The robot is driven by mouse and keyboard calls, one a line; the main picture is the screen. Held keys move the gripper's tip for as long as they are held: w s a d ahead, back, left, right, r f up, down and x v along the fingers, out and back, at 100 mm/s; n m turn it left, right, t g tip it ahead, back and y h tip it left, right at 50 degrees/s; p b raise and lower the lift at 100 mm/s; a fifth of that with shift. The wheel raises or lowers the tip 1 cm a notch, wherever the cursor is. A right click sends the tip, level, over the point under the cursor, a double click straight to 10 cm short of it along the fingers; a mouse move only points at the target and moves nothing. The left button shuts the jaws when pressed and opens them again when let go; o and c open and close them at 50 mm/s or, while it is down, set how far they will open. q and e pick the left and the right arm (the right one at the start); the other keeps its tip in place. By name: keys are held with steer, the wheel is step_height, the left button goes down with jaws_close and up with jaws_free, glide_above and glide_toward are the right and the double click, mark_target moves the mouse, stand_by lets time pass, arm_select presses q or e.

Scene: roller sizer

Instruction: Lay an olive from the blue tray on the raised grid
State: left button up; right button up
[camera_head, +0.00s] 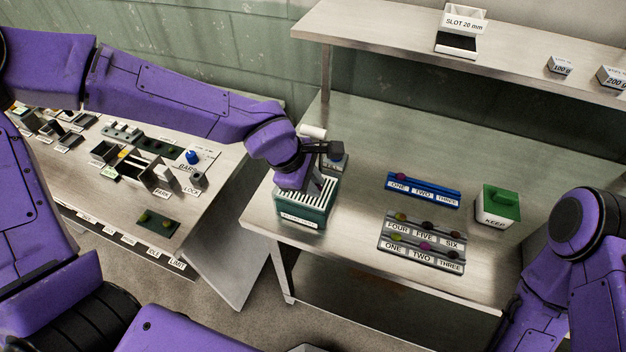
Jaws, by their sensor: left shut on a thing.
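The raised grid (318,194) is a set of pale bars on top of a dark green box (302,221) at the left end of the steel table. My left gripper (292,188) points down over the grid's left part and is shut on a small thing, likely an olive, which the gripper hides. I cannot tell whether it touches the bars. The blue tray (430,200), marked ONE, TWO, THREE, lies right of the grid. A dark reddish olive (400,176) sits at ONE; no olive is plain at TWO or THREE. My right gripper is out of view.
A grey two-row tray (382,243) with several coloured olives lies in front of the blue tray. A green-topped KEEP bin (497,208) stands at the right. A shelf (400,35) hangs above the back.

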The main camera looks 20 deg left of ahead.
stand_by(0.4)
arm_select(q)
steer(key=o, duration=1.1)
steer(key=shift+o, duration=0.2)
step_height(320, 180, up, 7)
steer(key=p, duration=0.8)
